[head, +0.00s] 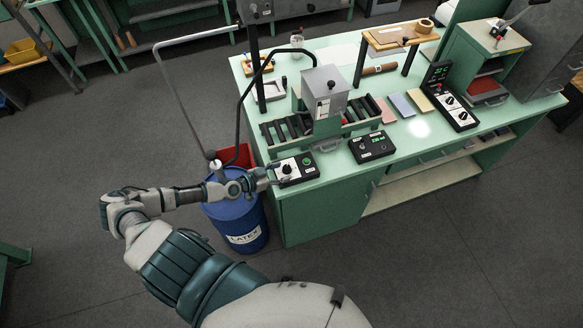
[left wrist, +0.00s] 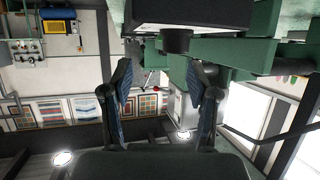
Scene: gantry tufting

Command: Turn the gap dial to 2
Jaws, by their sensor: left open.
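The dial box (head: 299,167), black with a white plate and a round dial (head: 286,168), sits at the front left corner of the green bench. The dial's setting is too small to read. My left gripper (head: 275,177) is at the box's left side, close to the dial. In the left wrist view my left gripper (left wrist: 168,100) is open, its two dark fingers apart with nothing between them. A black knob (left wrist: 177,41) on a pale plate shows beyond the fingertips, near the top. I cannot tell whether a finger touches the box. My right gripper is not in view.
A roller machine with a grey housing (head: 325,91) stands behind the dial box. A blue latex drum (head: 238,222) stands below my left forearm. A bent pipe rises nearby.

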